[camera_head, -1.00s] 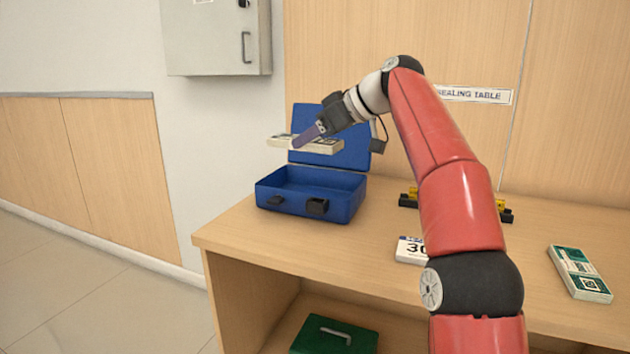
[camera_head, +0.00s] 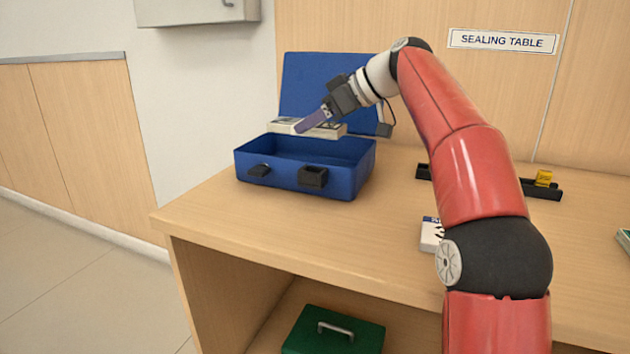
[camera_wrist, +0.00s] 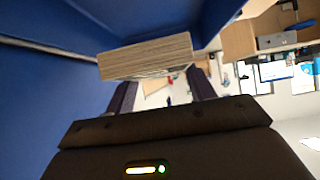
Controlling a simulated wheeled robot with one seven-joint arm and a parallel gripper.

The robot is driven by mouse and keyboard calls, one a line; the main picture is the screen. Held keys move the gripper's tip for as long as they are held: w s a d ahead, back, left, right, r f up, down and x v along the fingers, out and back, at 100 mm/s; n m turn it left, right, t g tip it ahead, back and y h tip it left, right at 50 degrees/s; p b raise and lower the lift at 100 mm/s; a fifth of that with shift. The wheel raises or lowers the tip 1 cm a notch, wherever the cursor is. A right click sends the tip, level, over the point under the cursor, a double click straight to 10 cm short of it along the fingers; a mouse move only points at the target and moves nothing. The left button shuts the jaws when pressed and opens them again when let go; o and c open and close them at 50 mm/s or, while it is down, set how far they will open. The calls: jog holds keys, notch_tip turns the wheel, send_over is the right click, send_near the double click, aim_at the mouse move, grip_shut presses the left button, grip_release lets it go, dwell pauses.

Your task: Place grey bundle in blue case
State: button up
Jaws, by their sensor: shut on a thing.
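The blue case (camera_head: 285,178) stands open on the table with its lid (camera_head: 310,88) raised at the back. My gripper (camera_head: 305,126) is shut on the grey bundle (camera_head: 328,131), a flat banknote stack held level just above the case's opening, in front of the lid. In the wrist view the bundle's pale layered edge (camera_wrist: 147,58) lies across the fingers, with the blue of the case behind it. The inside floor of the case is mostly hidden by its front wall in the head view.
The wooden table (camera_head: 300,225) has clear room in front of the case. A white calendar block (camera_head: 431,234) and a black rack with a yellow piece (camera_head: 543,178) are to the right. A green box (camera_head: 332,332) sits on the shelf below.

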notch_tip(320, 180, down, 8)
jog(key=b, duration=0.2)
jog(key=shift+f+b, duration=0.2)
jog(key=shift+b, duration=0.1)
jog(key=shift+f, duration=0.25)
jog(key=o, duration=1.1)
jog(key=shift+r, duration=0.1)
jog(key=shift+r, duration=0.15)
jog(key=p+v, duration=0.1)
jog(key=v, duration=1.1)
jog(key=shift+p, duration=0.35)
